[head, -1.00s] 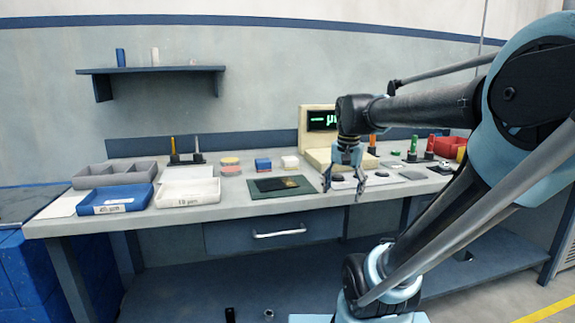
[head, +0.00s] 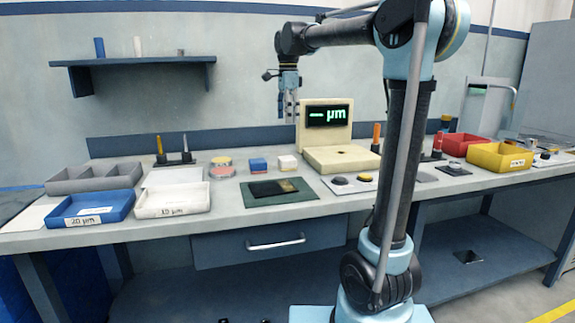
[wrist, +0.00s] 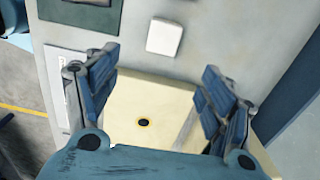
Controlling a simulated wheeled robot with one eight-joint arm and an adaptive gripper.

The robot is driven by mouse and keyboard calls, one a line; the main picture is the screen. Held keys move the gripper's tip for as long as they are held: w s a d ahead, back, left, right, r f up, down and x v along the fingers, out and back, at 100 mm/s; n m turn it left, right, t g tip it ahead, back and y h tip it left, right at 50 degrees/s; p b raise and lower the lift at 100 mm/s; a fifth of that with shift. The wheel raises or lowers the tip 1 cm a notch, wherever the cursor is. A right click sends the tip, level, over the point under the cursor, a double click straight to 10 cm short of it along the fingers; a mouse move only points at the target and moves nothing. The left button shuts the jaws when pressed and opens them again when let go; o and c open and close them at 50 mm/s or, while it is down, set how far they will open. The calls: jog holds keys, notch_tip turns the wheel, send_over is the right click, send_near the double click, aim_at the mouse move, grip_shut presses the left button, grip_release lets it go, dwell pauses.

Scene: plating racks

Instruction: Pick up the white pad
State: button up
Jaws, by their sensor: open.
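The white pad (head: 287,161) is a small block on the bench, between the blue pad and the cream gauge in the head view. In the wrist view the white pad (wrist: 164,37) is a white rounded square lying beyond the fingertips, near the top centre. My gripper (head: 288,119) hangs fingers-down, high above the bench and close to the gauge. Its spread fingers (wrist: 161,62) show in the wrist view with nothing between them, over the gauge's cream base. The pad is fully visible in the wrist view.
The cream gauge (head: 340,159) with its upright display stands right of the pad. The blue pad (head: 258,165) is left of it. A green mat (head: 262,199) with a dark plate lies in front. White (head: 172,209) and blue trays (head: 92,219) stand left; red and yellow bins (head: 497,158) stand right.

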aim_at(287, 158)
jog(key=f, duration=1.7)
jog(key=shift+w+a+f, duration=0.1)
jog(key=shift+w+a, duration=0.05)
jog(key=shift+w, duration=0.2)
jog(key=c, duration=1.3)
notch_tip(287, 158, up, 10)
jog(key=shift+r, duration=0.1)
